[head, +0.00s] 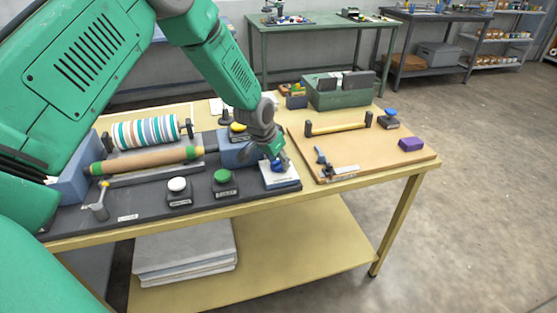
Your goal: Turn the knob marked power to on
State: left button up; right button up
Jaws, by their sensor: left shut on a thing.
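A blue knob (277,167) sits on a white-topped box (282,182) at the right end of the dark press base (140,208). The label on the box front is too small to read. My left gripper (276,158) reaches down from above, shut on the blue knob, and its fingers hide part of it. The knob's pointer and the marks around it cannot be made out. My right gripper is not in view.
A white button (177,184) and a green button (222,176) stand on dark boxes left of the knob. Behind them lie a tan roller (150,160) and a striped roller (145,132). A brown board (375,150) with a yellow bar (338,127) lies to the right.

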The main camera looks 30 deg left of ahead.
pick_arm(q)
jog(key=shift+s+f, duration=0.25)
jog(key=o, duration=1.1)
jog(key=shift+o, duration=0.2)
jog(key=shift+a+r, duration=0.1)
jog(key=shift+a, duration=0.05)
jog(key=shift+r, duration=0.25)
jog(key=v, duration=1.1)
jog(key=shift+r, duration=0.15)
jog(key=shift+a, duration=0.15)
